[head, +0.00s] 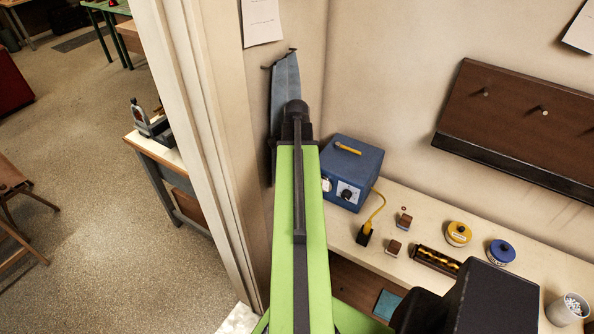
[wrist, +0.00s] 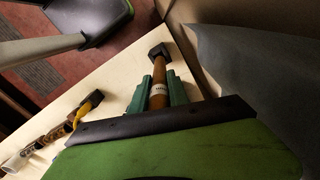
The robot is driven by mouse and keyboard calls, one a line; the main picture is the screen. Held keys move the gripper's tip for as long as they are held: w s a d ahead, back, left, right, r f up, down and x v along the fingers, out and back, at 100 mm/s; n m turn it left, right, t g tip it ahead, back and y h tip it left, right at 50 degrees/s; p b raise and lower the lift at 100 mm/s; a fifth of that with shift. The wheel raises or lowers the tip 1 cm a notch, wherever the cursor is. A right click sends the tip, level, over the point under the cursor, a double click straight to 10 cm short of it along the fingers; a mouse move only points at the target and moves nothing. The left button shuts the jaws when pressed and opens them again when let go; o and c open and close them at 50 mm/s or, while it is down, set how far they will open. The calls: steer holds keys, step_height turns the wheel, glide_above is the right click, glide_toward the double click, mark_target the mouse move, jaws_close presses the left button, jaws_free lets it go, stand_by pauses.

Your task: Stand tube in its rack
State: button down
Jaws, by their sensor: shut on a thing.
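In the wrist view my gripper (wrist: 160,90) has its green fingers shut around a slim brown tube (wrist: 158,77). The tube has a pale label band with dark print and a dark, blocky end that points away from me. Its lower part is hidden between the fingers and behind my wrist. In the head view my arm hides the gripper and the tube. A long dark holder (head: 437,260) with brass-yellow pieces lies on the bench at the right. I cannot tell whether this is the tube's rack.
The pale bench (head: 340,226) carries a blue box (head: 352,168) with a dial, a black yellow-corded piece (head: 364,235), small wooden blocks (head: 393,248), yellow (head: 458,233) and blue tins (head: 501,252), and a white cup (head: 568,307). A grey cloth (head: 285,85) hangs at the wall corner.

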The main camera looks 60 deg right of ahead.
steer(key=shift+r, duration=0.35)
